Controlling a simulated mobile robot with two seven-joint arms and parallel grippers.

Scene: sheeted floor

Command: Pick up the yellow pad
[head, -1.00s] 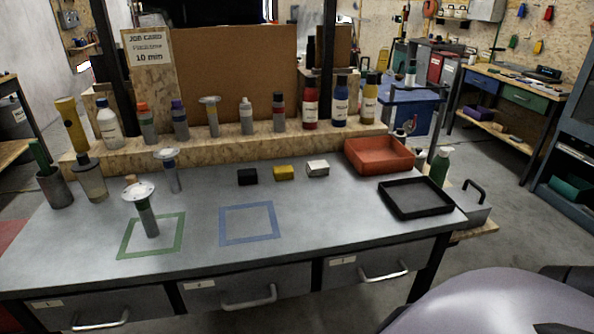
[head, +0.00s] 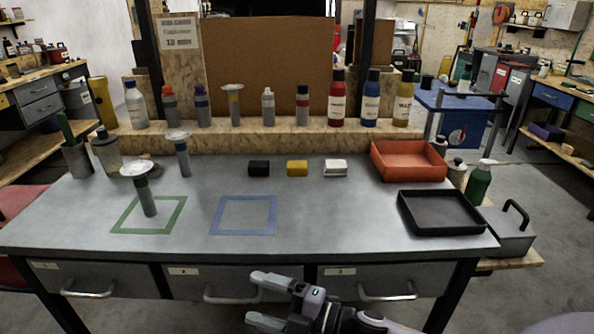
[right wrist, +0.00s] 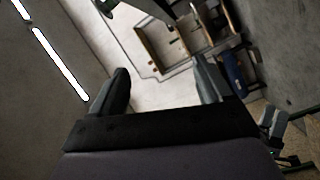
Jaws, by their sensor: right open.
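The yellow pad (head: 297,168) lies on the grey workbench (head: 330,215), between a black pad (head: 259,168) and a white pad (head: 335,168). My right gripper (head: 261,299) is open and empty at the bottom of the head view, in front of the bench's drawers and well short of the pad. In the right wrist view its two fingers (right wrist: 165,90) are spread with nothing between them, and no pad shows there. My left gripper is out of view.
An orange tray (head: 409,177) and a black tray (head: 442,228) stand at the bench's right. Green (head: 184,201) and blue (head: 213,217) outlined squares mark the front; a disc-topped tool (head: 147,200) stands in the green one. Several bottles line the wooden shelf (head: 215,143) behind.

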